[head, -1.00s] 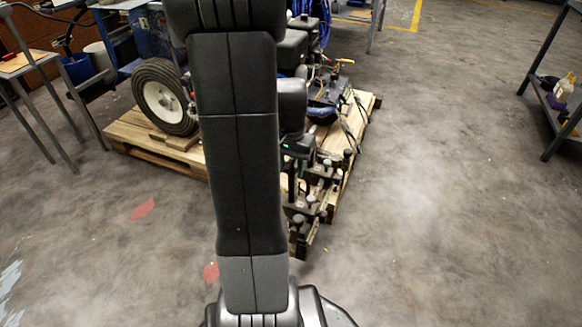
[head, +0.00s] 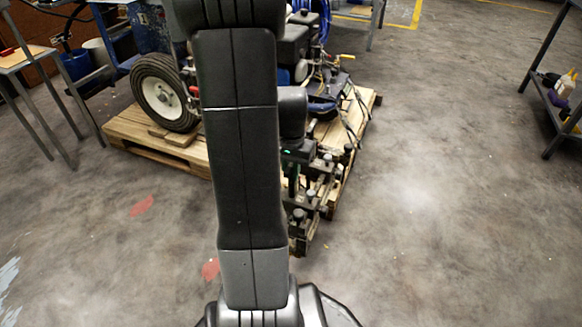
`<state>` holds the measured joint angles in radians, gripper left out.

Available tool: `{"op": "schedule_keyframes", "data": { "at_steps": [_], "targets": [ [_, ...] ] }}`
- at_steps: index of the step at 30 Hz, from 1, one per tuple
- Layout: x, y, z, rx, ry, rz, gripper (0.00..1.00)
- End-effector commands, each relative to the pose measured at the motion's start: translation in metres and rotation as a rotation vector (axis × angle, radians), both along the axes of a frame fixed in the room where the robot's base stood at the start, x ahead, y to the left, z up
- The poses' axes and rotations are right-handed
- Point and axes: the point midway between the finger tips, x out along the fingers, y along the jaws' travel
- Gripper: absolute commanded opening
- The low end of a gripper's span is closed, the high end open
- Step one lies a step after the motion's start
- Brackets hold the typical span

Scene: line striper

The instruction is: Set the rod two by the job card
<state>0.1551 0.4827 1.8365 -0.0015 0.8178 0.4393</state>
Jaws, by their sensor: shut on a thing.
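The line striper (head: 300,60) stands on a wooden pallet (head: 366,110), partly hidden behind my arm. A rack of dark clamps and upright rods with round knobs (head: 299,214) sits at its near end. My gripper (head: 292,172) is only partly in view just right of my arm, pointing down among these rods, below a small green light. It is shut on a part of this rack; its fingertips and the held part are mostly hidden, so I cannot tell which rod it is. I cannot make out a job card.
A striper wheel (head: 165,92) stands at the pallet's left. A grey table (head: 28,60) is at far left, with a blue bucket (head: 76,66) near it. A shelf with bottles (head: 552,120) is at far right. The floor on the right is clear.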

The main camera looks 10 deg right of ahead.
Motion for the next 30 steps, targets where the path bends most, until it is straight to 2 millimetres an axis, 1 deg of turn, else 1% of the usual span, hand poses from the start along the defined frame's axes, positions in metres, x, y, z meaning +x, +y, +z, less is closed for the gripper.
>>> {"op": "schedule_keyframes", "data": {
  "at_steps": [3,4,5,6,7,15,17,19,23,30],
  "targets": [
    [-0.002,0.001,-0.003,0.003,0.006,-0.001,0.0],
    [-0.002,0.001,-0.003,0.003,0.006,-0.001,0.18],
    [-0.002,0.001,-0.003,0.004,0.007,-0.001,0.24],
    [-0.002,0.001,-0.003,0.004,0.007,-0.001,0.32],
    [-0.002,0.001,-0.003,0.003,0.006,-0.001,0.36],
    [-0.001,0.0,-0.001,0.002,0.005,-0.001,0.36],
    [-0.001,0.001,0.002,0.002,0.005,-0.001,0.36],
    [-0.001,0.0,0.01,0.002,0.003,-0.001,0.36],
    [0.0,0.0,0.035,0.002,0.001,-0.001,0.36],
    [-0.001,0.0,0.091,0.002,0.001,-0.001,0.36]
  ]
}}
